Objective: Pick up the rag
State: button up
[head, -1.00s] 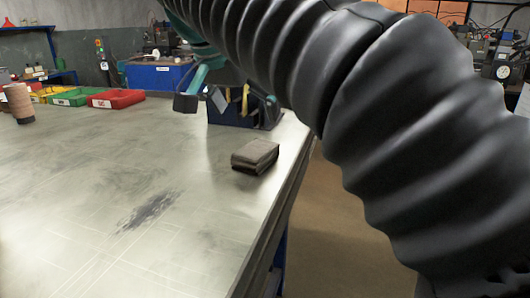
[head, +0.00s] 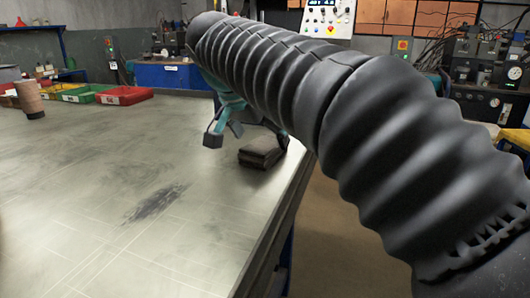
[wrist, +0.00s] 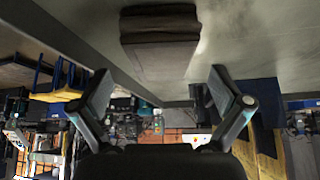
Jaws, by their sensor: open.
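The rag (head: 262,151) is a folded dark brown-grey cloth lying on the table near its right edge in the head view. In the wrist view the rag (wrist: 160,42) is at the top centre, beyond the two fingertips. The fingers of my gripper (wrist: 160,88) are spread wide with nothing between them. My arm hides part of the area behind the rag in the head view.
The metal table (head: 90,190) is broadly clear in front and to the left. A blue cabinet (head: 170,75) is behind the table.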

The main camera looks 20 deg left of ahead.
aim_at(263, 144)
jog(key=shift+x, duration=1.6)
jog(key=shift+a, duration=0.1)
jog(key=c, duration=1.2)
jog(key=shift+r, duration=0.6)
jog(key=r, duration=0.2)
jog(key=d+r, duration=0.1)
jog(key=shift+w+d+r+p, duration=0.1)
jog(key=shift+w+r+p, duration=0.15)
jog(key=shift+r+p, duration=0.15)
jog(key=w+d+r, duration=0.4)
jog(key=d+r, duration=0.2)
jog(key=d, duration=0.3)
jog(key=shift+d+p, duration=0.25)
jog(key=shift+p, duration=0.15)
